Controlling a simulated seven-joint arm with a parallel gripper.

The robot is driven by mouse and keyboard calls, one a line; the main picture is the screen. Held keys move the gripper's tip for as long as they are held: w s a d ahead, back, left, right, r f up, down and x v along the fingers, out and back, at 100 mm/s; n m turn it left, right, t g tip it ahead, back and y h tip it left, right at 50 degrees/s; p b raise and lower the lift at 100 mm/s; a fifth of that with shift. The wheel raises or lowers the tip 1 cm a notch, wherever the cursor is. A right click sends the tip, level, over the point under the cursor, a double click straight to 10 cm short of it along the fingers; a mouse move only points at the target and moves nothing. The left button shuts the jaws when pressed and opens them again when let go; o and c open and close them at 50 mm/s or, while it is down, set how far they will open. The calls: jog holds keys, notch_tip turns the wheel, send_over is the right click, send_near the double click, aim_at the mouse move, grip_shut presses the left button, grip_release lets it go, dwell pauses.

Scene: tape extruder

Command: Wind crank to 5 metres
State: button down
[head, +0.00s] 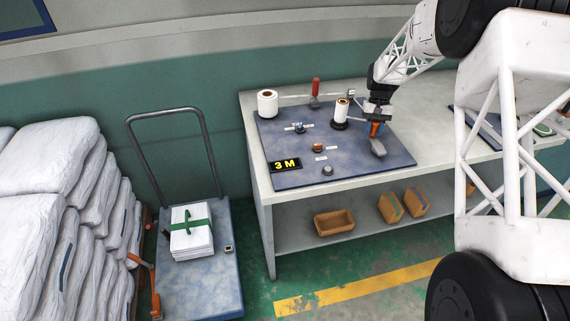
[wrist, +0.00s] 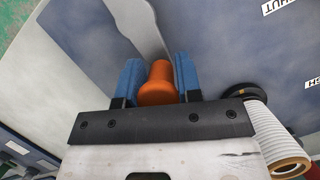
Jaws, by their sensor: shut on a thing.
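The crank shows an orange handle (head: 375,129) on a grey arm (head: 378,148) at the right part of the blue board (head: 290,178). My gripper (head: 374,122) is above the handle. In the wrist view, the orange handle (wrist: 158,85) stands between the two blue fingers of my gripper (wrist: 157,82), and they are shut on it. The grey crank arm (wrist: 140,25) runs away from the handle. The black display (head: 284,165) reads "3 M" in yellow. A white roll on a black base (head: 341,112) stands left of my gripper; it also shows in the wrist view (wrist: 275,140).
Small knobs and labels sit mid-board. Brown bins (head: 334,222) are on the shelf below. A cart (head: 200,280) with white sheets stands left of the table (head: 262,198).

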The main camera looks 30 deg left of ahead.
jog(key=shift+w+d, duration=0.5)
jog(key=shift+d, duration=0.25)
jog(key=shift+d, duration=0.1)
jog(key=shift+w+d, duration=0.25)
jog(key=shift+d, duration=0.6)
jog(key=shift+d, duration=0.1)
jog(key=shift+s+d, duration=0.15)
jog(key=shift+d, duration=0.7)
